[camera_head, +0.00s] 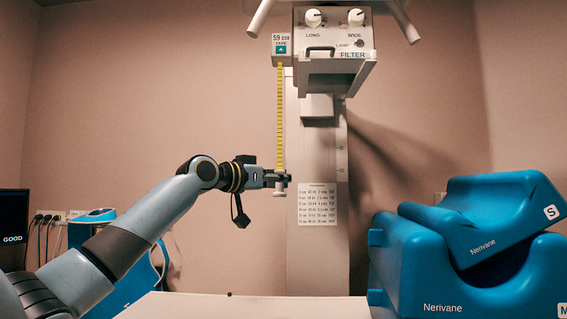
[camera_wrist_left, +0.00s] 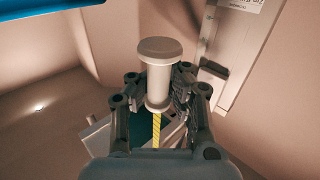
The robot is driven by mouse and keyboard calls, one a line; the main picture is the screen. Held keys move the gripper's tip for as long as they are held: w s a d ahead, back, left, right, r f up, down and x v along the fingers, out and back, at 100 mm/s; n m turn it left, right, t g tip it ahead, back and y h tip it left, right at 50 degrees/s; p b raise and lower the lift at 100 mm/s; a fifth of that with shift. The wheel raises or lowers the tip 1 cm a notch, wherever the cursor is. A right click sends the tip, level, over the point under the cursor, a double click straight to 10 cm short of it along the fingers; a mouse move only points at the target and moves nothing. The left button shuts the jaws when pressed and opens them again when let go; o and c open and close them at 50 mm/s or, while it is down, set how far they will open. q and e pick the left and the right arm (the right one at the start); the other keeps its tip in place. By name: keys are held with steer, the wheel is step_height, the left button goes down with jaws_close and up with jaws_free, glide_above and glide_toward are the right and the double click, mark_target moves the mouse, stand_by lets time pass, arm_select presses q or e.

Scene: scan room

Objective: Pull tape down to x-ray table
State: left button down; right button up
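The yellow tape (camera_head: 280,120) hangs straight down from its housing (camera_head: 281,48), which reads 59 cm, on the left of the x-ray head (camera_head: 333,40). A pale spool-shaped pull (camera_head: 279,191) is at its lower end. My left gripper (camera_head: 276,180) reaches in from the left with its fingers around the pull. In the left wrist view the pull (camera_wrist_left: 158,75) sits between both fingers, with the tape (camera_wrist_left: 157,128) running away behind it. The x-ray table (camera_head: 230,307) is the pale surface at the bottom, below the pull. My right gripper is not in view.
Blue Nerivane cushions (camera_head: 465,255) are stacked at the right. The column (camera_head: 318,250) with a printed chart (camera_head: 317,204) stands behind the tape. A dark screen (camera_head: 13,230) and blue item (camera_head: 95,225) are at the left. The space directly under the pull is clear.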

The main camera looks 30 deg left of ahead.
arm_select(q)
step_height(320, 180, down, 32)
steer(key=b, duration=2)
steer(key=shift+s+r, duration=0.15)
steer(key=shift+s, duration=0.05)
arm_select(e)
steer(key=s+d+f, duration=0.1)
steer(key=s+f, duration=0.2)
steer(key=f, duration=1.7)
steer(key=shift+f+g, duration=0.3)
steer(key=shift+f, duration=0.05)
arm_select(q)
steer(key=shift+d, duration=0.1)
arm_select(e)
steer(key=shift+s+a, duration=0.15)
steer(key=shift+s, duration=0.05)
arm_select(q)
steer(key=c, duration=1.5)
jaws_free()
steer(key=shift+s+d+r, duration=0.15)
steer(key=shift+s+r, duration=0.1)
steer(key=o, duration=0.3)
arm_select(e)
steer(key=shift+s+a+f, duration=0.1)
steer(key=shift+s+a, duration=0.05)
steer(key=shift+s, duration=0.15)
